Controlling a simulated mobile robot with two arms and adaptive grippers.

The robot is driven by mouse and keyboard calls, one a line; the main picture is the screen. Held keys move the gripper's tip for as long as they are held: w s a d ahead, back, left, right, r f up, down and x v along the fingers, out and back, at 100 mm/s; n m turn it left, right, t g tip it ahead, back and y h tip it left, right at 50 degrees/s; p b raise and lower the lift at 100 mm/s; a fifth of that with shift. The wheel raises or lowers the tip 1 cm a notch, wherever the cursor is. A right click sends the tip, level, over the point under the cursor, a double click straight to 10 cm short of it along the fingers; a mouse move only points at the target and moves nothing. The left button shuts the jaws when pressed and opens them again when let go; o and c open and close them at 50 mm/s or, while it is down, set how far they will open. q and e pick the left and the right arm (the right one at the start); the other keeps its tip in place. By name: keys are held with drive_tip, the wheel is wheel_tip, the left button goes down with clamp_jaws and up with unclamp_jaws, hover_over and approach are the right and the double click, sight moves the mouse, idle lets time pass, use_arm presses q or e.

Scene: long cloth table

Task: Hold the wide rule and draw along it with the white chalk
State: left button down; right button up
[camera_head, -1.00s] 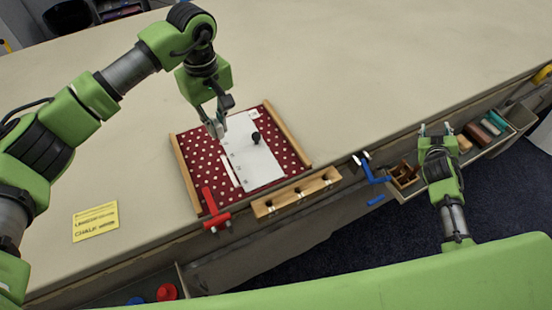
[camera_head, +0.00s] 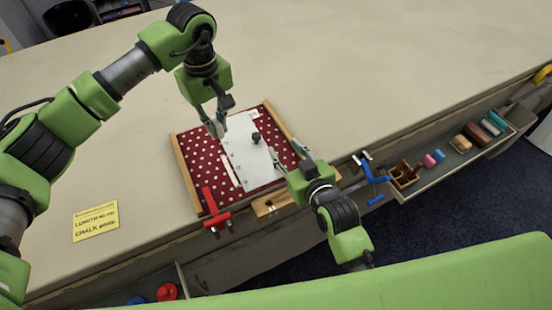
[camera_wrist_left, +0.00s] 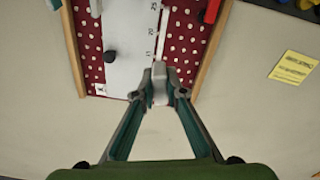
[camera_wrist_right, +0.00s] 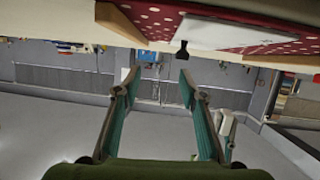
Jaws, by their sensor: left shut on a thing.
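The wide rule (camera_head: 252,168) is a white plate with numbers and a black knob (camera_head: 256,139), lying on a red dotted cloth (camera_head: 203,165). My left gripper (camera_head: 217,128) is shut on a whitish piece, apparently the white chalk (camera_wrist_left: 159,88), at the far end of the rule's left edge. The fingers hide much of the piece. A narrow white strip (camera_head: 229,167) lies along that edge; I cannot tell whether it is a drawn line. My right gripper (camera_head: 292,162) is open and empty by the rule's near right side. The knob also shows in the right wrist view (camera_wrist_right: 183,48).
Wooden bars (camera_head: 186,174) flank the cloth. A red clamp (camera_head: 216,210) and a blue clamp (camera_head: 373,172) are at the table's front edge. An open drawer (camera_head: 440,178) at right holds several coloured blocks. A yellow note (camera_head: 95,221) lies left; the far table is clear.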

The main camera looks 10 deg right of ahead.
sight(258, 139)
drive_tip(key=s+a, duration=0.1)
drive_tip(key=s+a+y, duration=0.1)
drive_tip(key=a, duration=0.1)
drive_tip(key=shift+s+r, duration=0.1)
drive_tip(key=shift+a, duration=0.2)
drive_tip(key=x, duration=1.1)
drive_tip(key=shift+w+f, duration=0.25)
drive_tip(key=shift+f, duration=0.15)
drive_tip(key=shift+c, duration=0.3)
clamp_jaws()
